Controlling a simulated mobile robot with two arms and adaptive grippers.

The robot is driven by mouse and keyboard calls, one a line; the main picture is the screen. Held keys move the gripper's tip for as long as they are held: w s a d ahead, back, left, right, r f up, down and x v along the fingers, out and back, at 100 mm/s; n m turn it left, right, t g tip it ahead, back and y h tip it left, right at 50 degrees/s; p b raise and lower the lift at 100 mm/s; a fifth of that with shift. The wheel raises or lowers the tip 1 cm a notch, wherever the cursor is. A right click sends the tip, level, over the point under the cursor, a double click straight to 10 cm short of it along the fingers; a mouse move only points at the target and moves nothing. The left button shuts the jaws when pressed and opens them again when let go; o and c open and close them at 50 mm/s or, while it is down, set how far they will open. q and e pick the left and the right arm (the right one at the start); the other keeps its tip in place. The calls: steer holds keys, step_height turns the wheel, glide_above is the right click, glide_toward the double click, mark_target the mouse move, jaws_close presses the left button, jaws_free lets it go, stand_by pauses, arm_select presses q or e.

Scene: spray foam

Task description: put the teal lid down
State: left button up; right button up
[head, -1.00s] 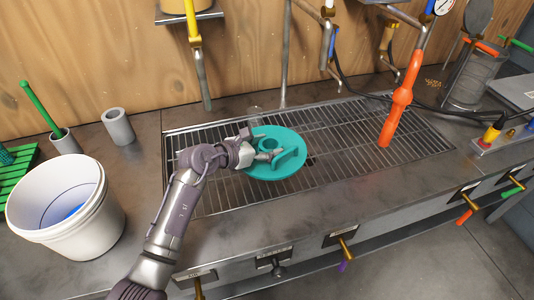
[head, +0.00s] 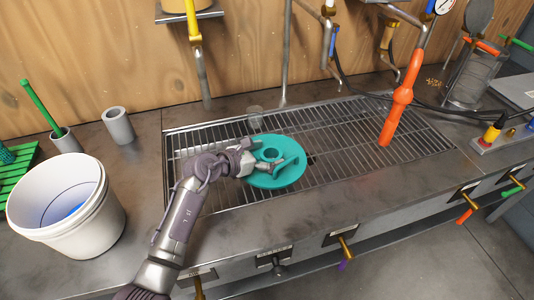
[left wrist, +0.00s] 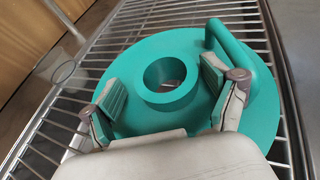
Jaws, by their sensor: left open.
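The teal lid (head: 288,174) is a round disc with a raised ring in its middle and a bar handle at one edge. It lies on the metal grate in the head view and fills the middle of the left wrist view (left wrist: 140,55). My left gripper (head: 262,157) is over the lid. In the left wrist view its two fingers (left wrist: 165,95) are spread apart, with the raised ring beyond and between them and nothing gripped. The right gripper does not show.
A metal grate (head: 340,155) is set in the counter, with free room right of the lid. A small clear cup (head: 255,112) stands behind the lid. An orange pipe (head: 396,110) rises at the right. A white bucket (head: 95,222) stands at the left.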

arm_select(q)
steer(key=shift+r, duration=0.1)
steer(key=shift+r, duration=0.1)
steer(key=v, duration=1.1)
steer(key=shift+b, duration=0.3)
steer(key=shift+s+a+r, duration=0.2)
steer(key=shift+s+a, duration=0.1)
steer(key=shift+s, duration=0.05)
